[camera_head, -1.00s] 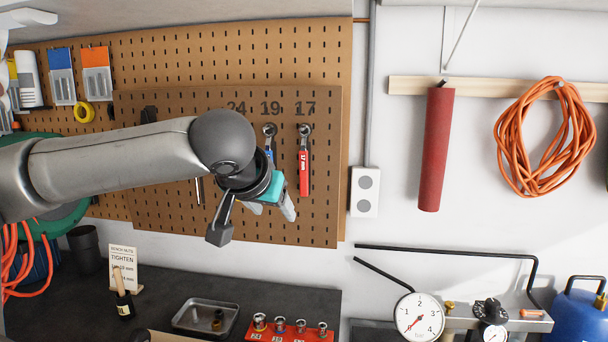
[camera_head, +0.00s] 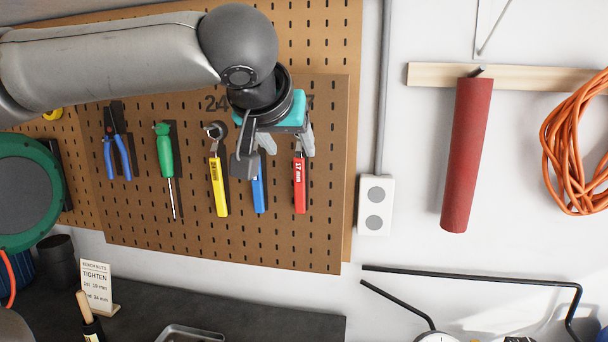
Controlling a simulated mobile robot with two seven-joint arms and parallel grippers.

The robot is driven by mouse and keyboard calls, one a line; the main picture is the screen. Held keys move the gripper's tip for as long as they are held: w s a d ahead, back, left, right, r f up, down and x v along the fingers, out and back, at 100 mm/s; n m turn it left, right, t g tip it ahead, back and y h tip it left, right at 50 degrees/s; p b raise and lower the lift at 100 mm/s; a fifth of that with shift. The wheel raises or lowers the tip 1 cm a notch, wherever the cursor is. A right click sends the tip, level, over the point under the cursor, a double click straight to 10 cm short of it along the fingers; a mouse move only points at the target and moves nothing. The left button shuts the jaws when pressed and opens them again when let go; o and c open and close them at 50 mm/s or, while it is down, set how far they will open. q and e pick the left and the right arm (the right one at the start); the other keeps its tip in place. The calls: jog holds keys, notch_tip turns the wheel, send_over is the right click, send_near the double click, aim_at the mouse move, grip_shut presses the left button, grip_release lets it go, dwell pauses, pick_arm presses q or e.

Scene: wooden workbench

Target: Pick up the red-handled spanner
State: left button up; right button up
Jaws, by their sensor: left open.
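The red-handled spanner (camera_head: 300,186), marked 17 mm, hangs upright on the brown pegboard panel (camera_head: 320,225), the rightmost tool there. Its upper end is hidden behind my left gripper. My left gripper (camera_head: 287,149) is open, in front of the upper parts of the red and blue spanners, with its fingers pointing down. Nothing shows between its fingers. I cannot tell how far it is from the board. My right gripper is not in view.
Left of the red spanner hang a blue-handled spanner (camera_head: 258,192), a yellow-handled spanner (camera_head: 218,185), a green screwdriver (camera_head: 165,152) and blue pliers (camera_head: 116,150). The dark bench (camera_head: 220,307) lies below.

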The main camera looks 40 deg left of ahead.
aim_at(299, 177)
pick_arm(q)
jog(key=p+x, duration=0.1)
jog(key=x, duration=0.6)
jog(key=shift+w+a+f, duration=0.1)
jog(key=shift+f, duration=0.15)
jog(key=shift+x, duration=1)
jog(key=x, duration=0.1)
jog(key=p+x, duration=0.1)
jog(key=x, duration=0.2)
jog(key=shift+s+a+f, duration=0.25)
jog(key=shift+s+a, duration=0.05)
jog(key=shift+w+a+f, duration=0.1)
jog(key=shift+w+f, duration=0.1)
jog(key=shift+w, duration=0.1)
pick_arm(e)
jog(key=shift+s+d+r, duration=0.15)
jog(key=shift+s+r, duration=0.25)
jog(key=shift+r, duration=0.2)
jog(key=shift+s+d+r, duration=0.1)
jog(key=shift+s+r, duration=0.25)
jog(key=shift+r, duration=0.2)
pick_arm(q)
jog(key=c, duration=0.8)
grip_shut()
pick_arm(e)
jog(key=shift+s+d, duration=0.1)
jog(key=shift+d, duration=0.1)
